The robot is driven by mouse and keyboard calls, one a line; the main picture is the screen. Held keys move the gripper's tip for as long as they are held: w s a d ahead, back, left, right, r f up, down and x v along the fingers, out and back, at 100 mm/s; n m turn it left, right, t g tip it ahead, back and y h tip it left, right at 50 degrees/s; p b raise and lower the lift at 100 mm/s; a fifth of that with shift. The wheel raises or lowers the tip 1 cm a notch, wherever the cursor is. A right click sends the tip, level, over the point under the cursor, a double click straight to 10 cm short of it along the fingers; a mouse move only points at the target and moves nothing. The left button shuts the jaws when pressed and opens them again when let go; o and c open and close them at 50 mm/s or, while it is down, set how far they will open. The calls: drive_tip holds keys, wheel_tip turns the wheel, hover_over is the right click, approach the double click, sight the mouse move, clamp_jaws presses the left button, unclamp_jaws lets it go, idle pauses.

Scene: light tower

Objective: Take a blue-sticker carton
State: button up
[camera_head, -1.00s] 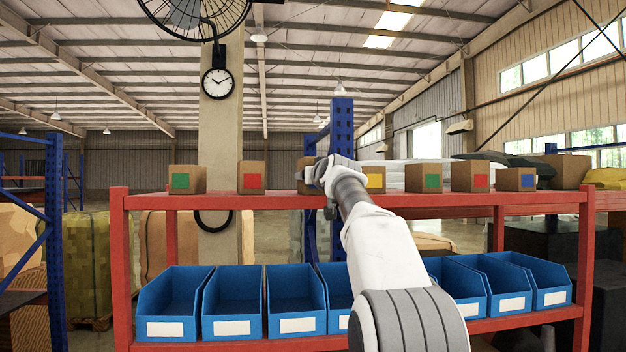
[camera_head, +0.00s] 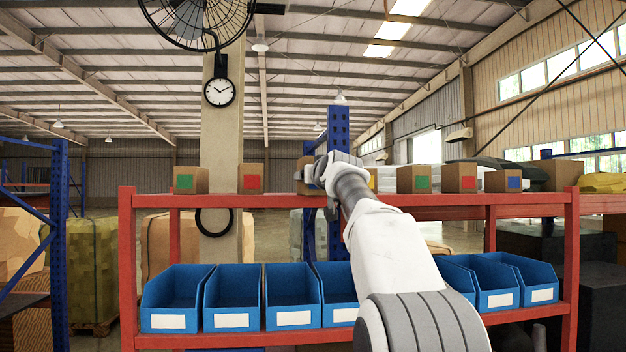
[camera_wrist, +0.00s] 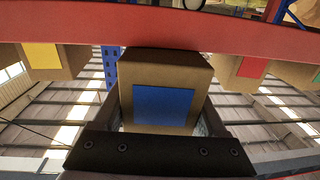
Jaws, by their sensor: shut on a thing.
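My gripper (camera_wrist: 163,110) is shut on a brown carton (camera_wrist: 163,65) with a blue sticker (camera_wrist: 164,105). In the wrist view, a picture turned upside down, the sticker faces the camera between the two fingers. In the head view my gripper (camera_head: 321,174) is at the red shelf's top level, and the held carton (camera_head: 303,172) is partly hidden behind it. I cannot tell whether its base is clear of the shelf. Another blue-sticker carton (camera_head: 504,181) stands farther right on the red shelf (camera_head: 275,200).
A green-sticker carton (camera_head: 190,180) and a red-sticker carton (camera_head: 251,178) stand left. A yellow-sticker carton (camera_wrist: 50,60) is mostly hidden in the head view. Another green (camera_head: 414,179) and red-sticker carton (camera_head: 459,178) stand right. Blue bins (camera_head: 232,299) fill the lower shelf.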

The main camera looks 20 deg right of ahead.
drive_tip(key=o, duration=1.4)
drive_tip(key=shift+s, duration=0.15)
drive_tip(key=shift+s+f+b, duration=0.1)
drive_tip(key=shift+s+b, duration=0.15)
drive_tip(key=shift+b, duration=0.1)
drive_tip(key=s+b, duration=0.2)
drive_tip(key=s, duration=0.3)
drive_tip(key=s+a+b, duration=0.1)
drive_tip(key=s+b, duration=0.1)
drive_tip(key=s, duration=0.4)
drive_tip(key=s+a+b, duration=0.1)
drive_tip(key=s+b, duration=0.2)
drive_tip(key=s, duration=0.2)
drive_tip(key=shift+s, duration=0.3)
